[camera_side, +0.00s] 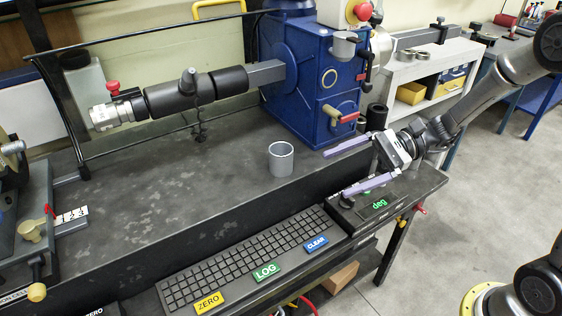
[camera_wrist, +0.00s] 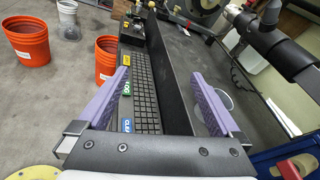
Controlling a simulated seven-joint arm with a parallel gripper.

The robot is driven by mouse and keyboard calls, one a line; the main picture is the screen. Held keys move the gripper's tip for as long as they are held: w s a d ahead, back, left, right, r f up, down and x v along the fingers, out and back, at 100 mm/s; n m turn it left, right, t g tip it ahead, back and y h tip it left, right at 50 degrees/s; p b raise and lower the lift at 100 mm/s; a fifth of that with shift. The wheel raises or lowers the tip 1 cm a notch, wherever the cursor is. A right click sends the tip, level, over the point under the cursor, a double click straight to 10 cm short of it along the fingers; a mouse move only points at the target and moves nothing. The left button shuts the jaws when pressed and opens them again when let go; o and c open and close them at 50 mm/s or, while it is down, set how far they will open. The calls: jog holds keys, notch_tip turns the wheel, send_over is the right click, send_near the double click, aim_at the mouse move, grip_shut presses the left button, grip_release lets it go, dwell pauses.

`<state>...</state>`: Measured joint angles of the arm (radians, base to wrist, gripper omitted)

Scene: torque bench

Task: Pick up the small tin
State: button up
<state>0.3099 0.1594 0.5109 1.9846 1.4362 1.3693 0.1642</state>
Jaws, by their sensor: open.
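The small tin (camera_side: 281,158) is a grey, open-topped cylinder standing upright on the dark bench top, left of the blue machine's base. My gripper (camera_side: 335,173) is open and empty, to the right of the tin and apart from it. Its two purple fingers point left towards the tin's side of the bench. In the wrist view my gripper (camera_wrist: 156,78) shows both fingers spread, with nothing between them. A pale curved rim, likely the tin (camera_wrist: 229,98), shows just beside the right finger, which hides much of it.
A blue machine housing (camera_side: 300,85) stands behind the tin. A horizontal shaft (camera_side: 197,92) hangs above the bench at left. A keyboard (camera_side: 245,258) with coloured labels lies along the front, below a raised dark ledge. Bare bench lies left of the tin.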

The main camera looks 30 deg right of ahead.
aim_at(283, 153)
jog(key=w+d+f+m+t, duration=0.6)
jog(key=w+d+m+t, duration=0.1)
jog(key=w+m, duration=0.2)
jog(key=shift+h, duration=0.4)
jog(key=x, duration=1.3)
jog(key=shift+w+a+r, duration=0.1)
jog(key=shift+w+a, duration=0.05)
jog(key=shift+w, duration=0.1)
jog(key=shift+c, duration=0.3)
jog(key=c, duration=1.3)
jog(key=shift+r, duration=0.1)
